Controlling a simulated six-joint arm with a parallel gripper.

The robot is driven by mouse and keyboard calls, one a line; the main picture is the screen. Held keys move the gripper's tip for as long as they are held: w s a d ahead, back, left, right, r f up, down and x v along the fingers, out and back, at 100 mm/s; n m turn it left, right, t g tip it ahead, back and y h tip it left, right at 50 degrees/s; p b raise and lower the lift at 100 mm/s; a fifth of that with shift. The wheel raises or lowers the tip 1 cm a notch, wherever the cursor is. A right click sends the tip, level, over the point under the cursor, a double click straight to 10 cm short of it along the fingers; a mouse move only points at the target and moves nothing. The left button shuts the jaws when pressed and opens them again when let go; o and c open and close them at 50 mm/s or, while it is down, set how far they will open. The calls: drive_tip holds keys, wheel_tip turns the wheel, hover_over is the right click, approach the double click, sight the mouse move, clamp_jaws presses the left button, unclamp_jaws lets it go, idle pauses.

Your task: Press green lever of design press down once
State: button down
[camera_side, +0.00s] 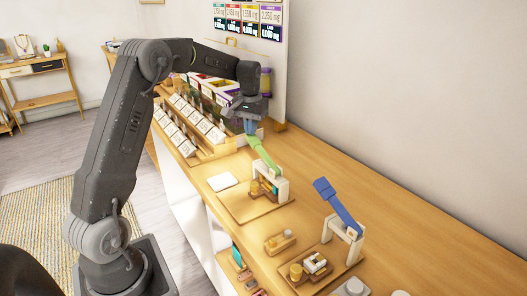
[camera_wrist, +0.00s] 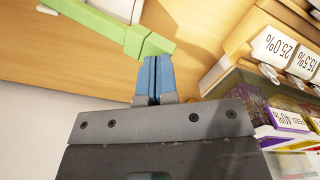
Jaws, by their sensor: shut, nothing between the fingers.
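A press with a green lever (camera_side: 262,153) stands on a wooden board (camera_side: 240,208) on the counter. The lever slopes up toward the back left from its white frame (camera_side: 283,188). My gripper (camera_side: 250,128) is shut and empty, its blue fingers pointing down just above the raised end of the green lever. In the wrist view the shut blue fingers (camera_wrist: 154,62) appear right at the end of the green lever (camera_wrist: 125,32). I cannot tell whether they touch it.
A second press with a blue lever (camera_side: 338,207) stands to the right. A small wooden holder (camera_side: 280,241) lies between the boards. Racks of white labelled cards (camera_side: 193,125) stand behind on the left. A white square (camera_side: 222,181) lies left of the green press. The counter's right side (camera_side: 400,205) is clear.

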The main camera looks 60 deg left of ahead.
sight(250, 140)
drive_tip(key=shift+a+f, duration=0.15)
drive_tip(key=shift+f, duration=1.05)
drive_tip(key=shift+a+f, duration=0.15)
drive_tip(key=shift+f, duration=1.05)
drive_tip(key=shift+d+r, duration=0.15)
drive_tip(key=shift+r, duration=1.25)
drive_tip(key=shift+d+r, duration=0.15)
drive_tip(key=shift+r, duration=3.75)
